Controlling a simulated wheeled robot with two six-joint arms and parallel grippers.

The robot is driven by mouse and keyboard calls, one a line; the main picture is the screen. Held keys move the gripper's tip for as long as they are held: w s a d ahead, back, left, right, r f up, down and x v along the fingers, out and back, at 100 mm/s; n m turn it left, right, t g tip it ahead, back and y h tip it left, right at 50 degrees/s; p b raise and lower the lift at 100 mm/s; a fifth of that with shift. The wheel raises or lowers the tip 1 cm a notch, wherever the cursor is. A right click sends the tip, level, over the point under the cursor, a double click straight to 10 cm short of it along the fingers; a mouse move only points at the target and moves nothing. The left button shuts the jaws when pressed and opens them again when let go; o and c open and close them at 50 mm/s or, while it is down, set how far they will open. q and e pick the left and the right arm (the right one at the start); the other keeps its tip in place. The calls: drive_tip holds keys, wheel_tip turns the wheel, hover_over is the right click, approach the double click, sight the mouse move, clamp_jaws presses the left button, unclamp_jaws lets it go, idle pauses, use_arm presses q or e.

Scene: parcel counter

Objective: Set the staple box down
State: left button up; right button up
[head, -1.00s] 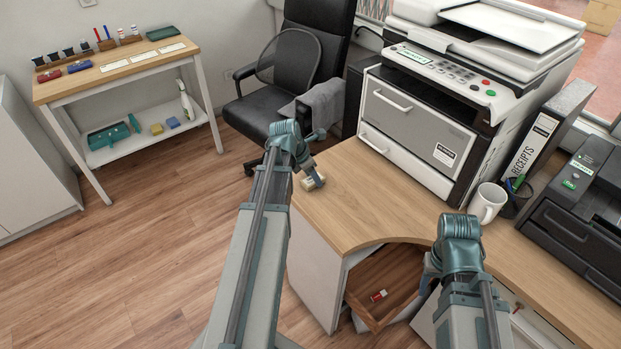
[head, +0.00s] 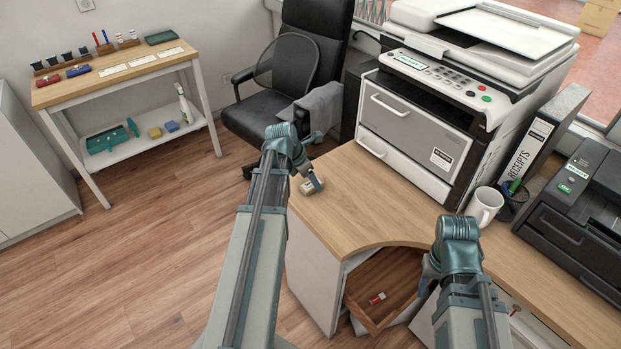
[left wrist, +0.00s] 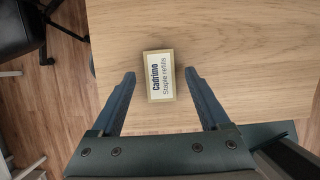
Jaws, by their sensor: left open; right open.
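The staple box (left wrist: 160,78), small and cream with a "Staple refills" label, lies label up on the wooden counter (head: 360,205). It is near the counter's left edge; it also shows small in the head view (head: 307,189). My left gripper (left wrist: 160,73) is open over the box, one finger on each side, with visible gaps in the wrist view. In the head view the left gripper partly covers the box. My right gripper (head: 428,280) is open beside the open drawer, its fingertips mostly hidden by my arm.
A large printer (head: 420,115) stands behind the box on the counter. A white mug (head: 484,206), a pen cup (head: 512,200) and a receipts binder (head: 535,150) stand further right. The open drawer (head: 385,270) holds a small red item (head: 377,298). The counter's middle is clear.

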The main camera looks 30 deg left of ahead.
use_arm(q)
drive_tip(key=p+v, duration=0.9)
drive_tip(key=v, duration=0.2)
drive_tip(key=shift+s+d+f, duration=0.1)
drive_tip(key=s+d+m+g+y, duration=0.1)
drive_tip(key=s+d+m, duration=0.3)
drive_tip(key=d+m, duration=0.6)
drive_tip(key=s+d+f+m+g+y, duration=0.1)
drive_tip(key=s+d+m, duration=0.3)
drive_tip(key=d+m, duration=0.7)
drive_tip(key=s+d+m+g+y, duration=0.1)
drive_tip(key=s+d+m, duration=0.3)
drive_tip(key=d+m, duration=0.7)
drive_tip(key=m+g, duration=0.1)
drive_tip(key=m, duration=0.2)
drive_tip(key=shift+f, duration=0.25)
drive_tip(key=shift+d, duration=0.1)
